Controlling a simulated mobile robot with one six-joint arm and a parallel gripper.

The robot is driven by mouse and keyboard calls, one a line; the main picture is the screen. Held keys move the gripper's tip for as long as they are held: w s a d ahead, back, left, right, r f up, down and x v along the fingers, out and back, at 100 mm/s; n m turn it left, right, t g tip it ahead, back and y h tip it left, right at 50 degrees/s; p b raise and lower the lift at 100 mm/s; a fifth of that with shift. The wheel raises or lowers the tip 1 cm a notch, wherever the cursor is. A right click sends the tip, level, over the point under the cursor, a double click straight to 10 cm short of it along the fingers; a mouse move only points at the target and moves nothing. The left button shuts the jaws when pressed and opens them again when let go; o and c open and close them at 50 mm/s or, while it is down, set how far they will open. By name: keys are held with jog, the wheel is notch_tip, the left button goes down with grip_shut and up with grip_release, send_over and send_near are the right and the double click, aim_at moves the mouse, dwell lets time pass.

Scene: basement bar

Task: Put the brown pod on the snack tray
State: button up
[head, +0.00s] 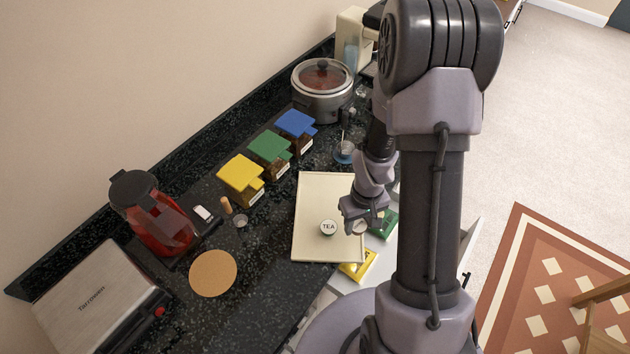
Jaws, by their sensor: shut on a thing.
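The snack tray (310,192) is a flat cream tray with a raised rim on the dark counter. A small round pod with a white lid marked TEA (328,227) stands on it toward the near right. My gripper (362,220) is pointed down over the tray's right edge, shut on a small round pod (360,228). I take this for the brown pod; only a pale part shows clearly and its colour is hard to tell. My arm hides part of the area to the right. I cannot tell the pod's height above the tray.
A yellow box (358,265) and a green box (384,223) lie beside the tray's right side. Yellow (241,174), green (270,147) and blue (296,122) lidded bins stand left of the tray.

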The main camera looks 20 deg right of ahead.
send_over(329, 196)
jog(key=shift+s+f, duration=0.35)
jog(key=shift+f, duration=0.25)
jog(key=shift+w+f, duration=0.15)
jog(key=shift+w, duration=0.05)
notch_tip(329, 196, down, 3)
jog(key=shift+r, duration=0.1)
jog(key=shift+w+f, duration=0.1)
jog(key=shift+f, duration=0.25)
jog(key=o, duration=1.3)
